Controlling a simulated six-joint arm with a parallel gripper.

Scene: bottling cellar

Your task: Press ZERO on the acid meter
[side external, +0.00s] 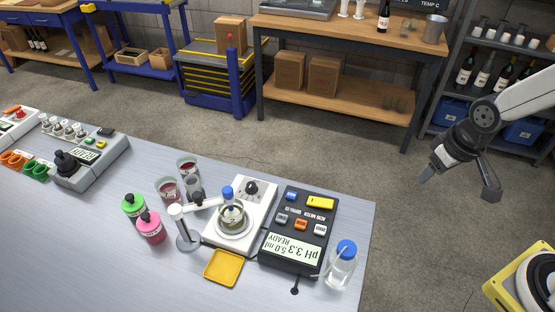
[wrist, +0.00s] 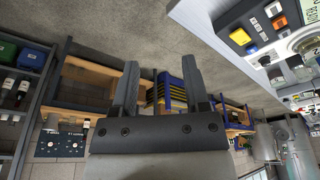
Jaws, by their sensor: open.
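The acid meter (side external: 265,258) is a black box near the right end of the grey bench. Its lit display (side external: 293,251) reads pH 3.3, 5.0 ml, READY, upside down in this view. It bears a blue button (side external: 291,196), a yellow button (side external: 320,203), and a row of grey (side external: 281,219), orange (side external: 300,225) and white (side external: 320,229) buttons. I cannot read which is ZERO. Part of the meter (wrist: 291,9) shows at the wrist view's upper right. My gripper (side external: 458,184) is open and empty, off the bench's right end, well apart from the meter. Its two fingers show in the wrist view (wrist: 160,80).
A clear bottle with a blue cap (side external: 341,268) stands close beside the meter. A white stirrer (side external: 215,238) with a beaker, a probe stand (side external: 188,241) and a yellow tray (side external: 224,267) are on its other side. Open floor lies under my gripper; shelving (side external: 450,85) stands behind.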

